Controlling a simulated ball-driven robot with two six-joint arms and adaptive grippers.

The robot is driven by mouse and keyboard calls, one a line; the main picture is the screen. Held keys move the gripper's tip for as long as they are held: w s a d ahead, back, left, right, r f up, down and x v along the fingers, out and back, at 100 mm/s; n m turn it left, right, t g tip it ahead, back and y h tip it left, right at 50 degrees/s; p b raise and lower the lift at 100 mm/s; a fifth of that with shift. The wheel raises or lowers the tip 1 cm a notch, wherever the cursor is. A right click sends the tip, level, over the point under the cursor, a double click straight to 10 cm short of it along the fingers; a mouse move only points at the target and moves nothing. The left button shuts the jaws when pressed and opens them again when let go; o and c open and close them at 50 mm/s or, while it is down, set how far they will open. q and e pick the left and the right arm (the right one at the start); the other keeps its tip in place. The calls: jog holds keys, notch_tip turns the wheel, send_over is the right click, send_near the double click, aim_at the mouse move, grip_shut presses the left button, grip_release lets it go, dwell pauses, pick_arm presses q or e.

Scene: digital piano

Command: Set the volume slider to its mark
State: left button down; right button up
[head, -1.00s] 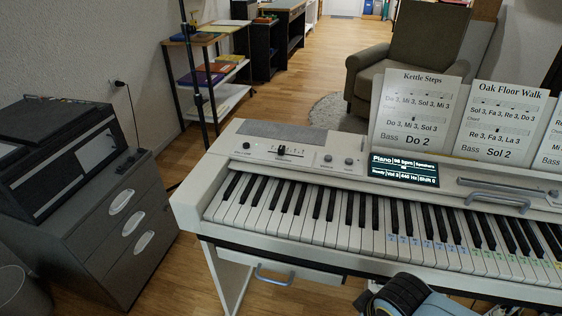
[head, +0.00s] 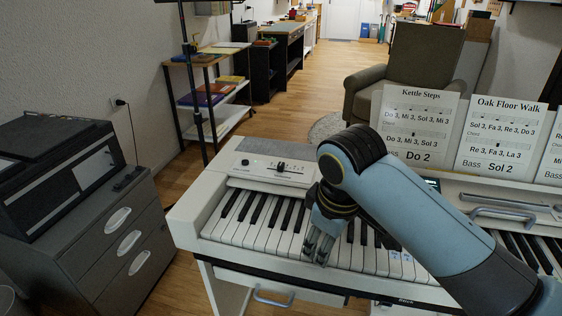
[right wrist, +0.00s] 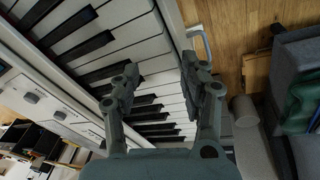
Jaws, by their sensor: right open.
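The volume slider (head: 281,166) is a dark cap in a slot with a printed scale, on the light panel at the left end of the piano (head: 187,215). Its mark is too small to make out. My right gripper (head: 318,246) points down over the white keys, to the right of and nearer than the slider, clear of it. In the right wrist view its two fingers (right wrist: 160,72) are spread apart with nothing between them, keys behind. I cannot make out the slider in that view. My left gripper is not in view.
A small knob (head: 245,162) sits left of the slider. Music sheets (head: 415,125) stand behind the piano at right, and a grey handle (head: 503,215) is on its top. My right arm covers much of the display. A dark drawer cabinet (head: 110,240) stands at left.

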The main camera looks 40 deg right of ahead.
jog(key=w+d+r, duration=0.1)
jog(key=w, duration=0.3)
jog(key=w+d+r+n, duration=0.1)
jog(key=w+r, duration=0.1)
jog(key=w, duration=0.3)
jog(key=w+d+r+n+g, duration=0.1)
jog(key=w+r, duration=0.1)
jog(key=w, duration=0.3)
jog(key=shift+d+r, duration=0.1)
jog(key=shift+d, duration=0.1)
jog(key=n+g+y, duration=0.1)
jog(key=n, duration=0.1)
send_near(281, 164)
jog(key=shift+n, duration=0.3)
notch_tip(281, 164, down, 9)
jog(key=shift+w+f+b, duration=0.1)
jog(key=shift+w+b, duration=0.05)
jog(key=shift+b, duration=1)
jog(key=shift+c, duration=0.2)
grip_shut()
